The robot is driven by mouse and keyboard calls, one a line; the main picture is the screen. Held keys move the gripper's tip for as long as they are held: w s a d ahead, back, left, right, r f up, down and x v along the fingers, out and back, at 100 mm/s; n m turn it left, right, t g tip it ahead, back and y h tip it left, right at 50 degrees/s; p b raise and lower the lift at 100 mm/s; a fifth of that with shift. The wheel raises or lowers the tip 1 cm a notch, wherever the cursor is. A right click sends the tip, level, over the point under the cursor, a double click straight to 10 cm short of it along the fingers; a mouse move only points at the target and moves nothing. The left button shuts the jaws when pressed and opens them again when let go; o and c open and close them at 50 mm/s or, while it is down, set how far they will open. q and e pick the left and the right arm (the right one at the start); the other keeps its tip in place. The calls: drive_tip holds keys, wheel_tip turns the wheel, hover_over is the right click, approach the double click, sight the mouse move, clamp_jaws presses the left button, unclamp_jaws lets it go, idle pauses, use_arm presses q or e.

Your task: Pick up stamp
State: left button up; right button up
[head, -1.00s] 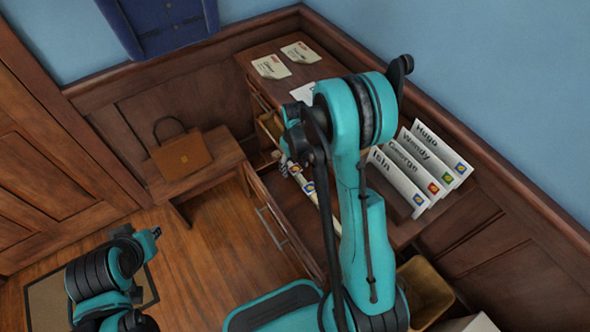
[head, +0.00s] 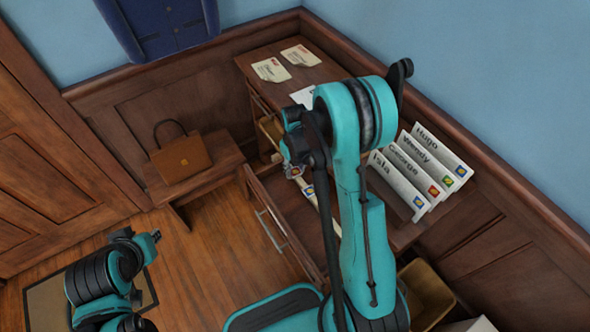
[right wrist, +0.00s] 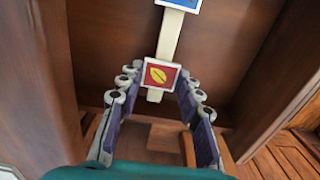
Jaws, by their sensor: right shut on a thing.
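A stamp with a yellow leaf on red (right wrist: 161,74) sits between the fingertips of my right gripper (right wrist: 158,80) in the right wrist view. The gripper is shut on this stamp. A cream strip (right wrist: 170,40) runs behind the stamp, with a blue stamp (right wrist: 180,4) at its upper end. In the head view my right gripper (head: 294,171) is over the open drawer beside the desk, small and partly hidden by my own arm. Another stamp (head: 308,190) shows on the strip below it. My left arm shows at lower left, but its fingers do not.
Several named envelopes stand in a row (head: 425,165) on the desk at right. Two papers (head: 272,69) lie at the desk's back. The drawer front (head: 272,230) is pulled out. A brown bag (head: 182,157) sits on a low bench (head: 215,170). Bare floor lies left of the drawer.

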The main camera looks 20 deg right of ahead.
sight(295, 172)
drive_tip(key=shift+r, duration=0.25)
wheel_tip(295, 172, up, 4)
drive_tip(key=shift+r+p, duration=0.1)
drive_tip(key=shift+p, duration=1.15)
drive_tip(key=s+a+r+p, duration=0.3)
drive_tip(key=s+r, duration=0.3)
drive_tip(key=s, duration=0.4)
drive_tip(key=shift+s+a+r, duration=0.4)
drive_tip(key=shift+a, duration=0.25)
